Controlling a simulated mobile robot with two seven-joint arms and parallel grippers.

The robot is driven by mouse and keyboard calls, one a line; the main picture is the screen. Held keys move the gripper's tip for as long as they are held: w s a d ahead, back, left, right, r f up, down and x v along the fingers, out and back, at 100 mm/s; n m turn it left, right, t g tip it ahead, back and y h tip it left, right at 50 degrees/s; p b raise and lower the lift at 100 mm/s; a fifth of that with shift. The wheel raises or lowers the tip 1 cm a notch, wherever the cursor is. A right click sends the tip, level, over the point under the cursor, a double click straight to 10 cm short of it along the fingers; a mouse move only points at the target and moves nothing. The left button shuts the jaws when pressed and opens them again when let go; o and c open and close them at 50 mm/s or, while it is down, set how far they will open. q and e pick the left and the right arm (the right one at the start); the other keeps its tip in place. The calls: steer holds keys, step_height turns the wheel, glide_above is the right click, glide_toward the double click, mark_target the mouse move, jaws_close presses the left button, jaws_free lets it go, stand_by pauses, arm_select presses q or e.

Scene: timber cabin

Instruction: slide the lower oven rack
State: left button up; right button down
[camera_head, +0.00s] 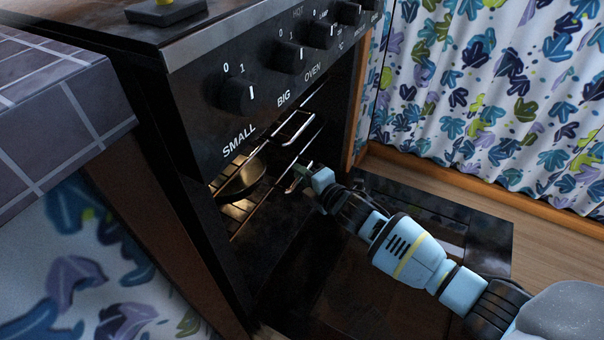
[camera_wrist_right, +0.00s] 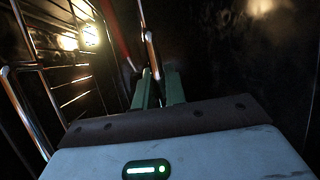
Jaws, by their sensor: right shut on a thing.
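The oven (camera_head: 185,165) is open. Its lower rack (camera_head: 238,228) shows as thin metal bars inside the cavity, with a bright bar along its front. My right gripper (camera_head: 299,178) reaches in from the right and is at the front of the oven opening. In the right wrist view its green fingers (camera_wrist_right: 158,88) are shut on a thin upright-looking metal bar (camera_wrist_right: 152,55), which seems to be part of the lower rack's front. The fingers hide part of the bar. More rack wires (camera_wrist_right: 65,75) show at the left there. My left gripper is not in view.
A dark round pan (camera_head: 243,179) sits inside the oven. A bright metal handle (camera_head: 294,128) shows above my gripper. The open oven door (camera_head: 375,290) lies under my right arm. A tiled counter (camera_head: 60,100) stands at left, and a patterned curtain (camera_head: 490,80) hangs at right.

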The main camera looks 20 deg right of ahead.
steer(key=shift+s, duration=0.1)
